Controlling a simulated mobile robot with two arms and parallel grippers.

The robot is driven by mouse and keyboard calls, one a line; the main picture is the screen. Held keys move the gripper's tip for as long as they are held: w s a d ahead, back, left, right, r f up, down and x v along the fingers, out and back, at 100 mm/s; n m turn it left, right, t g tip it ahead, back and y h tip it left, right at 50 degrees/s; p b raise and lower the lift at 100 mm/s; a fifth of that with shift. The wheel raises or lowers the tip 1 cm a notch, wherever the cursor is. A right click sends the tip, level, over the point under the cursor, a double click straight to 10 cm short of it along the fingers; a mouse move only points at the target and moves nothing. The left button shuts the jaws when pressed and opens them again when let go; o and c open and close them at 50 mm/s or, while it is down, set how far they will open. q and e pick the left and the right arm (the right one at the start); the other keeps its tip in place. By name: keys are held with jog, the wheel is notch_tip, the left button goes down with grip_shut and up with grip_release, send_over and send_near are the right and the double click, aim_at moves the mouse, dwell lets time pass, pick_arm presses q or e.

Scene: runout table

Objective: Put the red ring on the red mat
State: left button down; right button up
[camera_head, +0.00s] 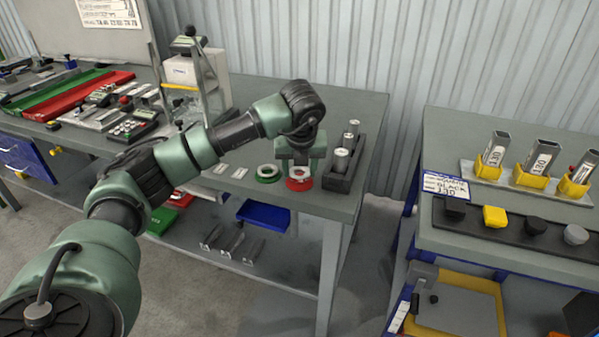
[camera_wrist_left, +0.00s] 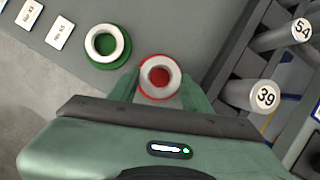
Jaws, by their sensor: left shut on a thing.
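The red ring (camera_head: 299,173) has a pale top collar with red around it, near the front right corner of the grey table. In the left wrist view the red ring (camera_wrist_left: 146,77) sits between my fingers, with red inside its hole and around it. My left gripper (camera_head: 298,163) points down and is shut on it; it also shows in the left wrist view (camera_wrist_left: 158,90). I cannot tell the red mat apart from the ring's own red edge, nor whether the ring touches a surface. My right gripper is out of view.
A dark rack (camera_head: 341,181) with several upright metal cylinders stands close on the right. Small white labels (camera_head: 240,173) lie left. The table's front edge is near.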

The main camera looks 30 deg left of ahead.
pick_arm(q)
jog(key=shift+f, duration=0.85)
jog(key=c, duration=0.9)
grip_release()
jog(key=shift+f, duration=0.1)
jog(key=shift+c, duration=0.2)
jog(key=shift+r, duration=0.25)
jog(key=shift+s+r, duration=0.1)
jog(key=shift+r, duration=0.3)
jog(key=b+v, duration=0.1)
jog(key=v, duration=1)
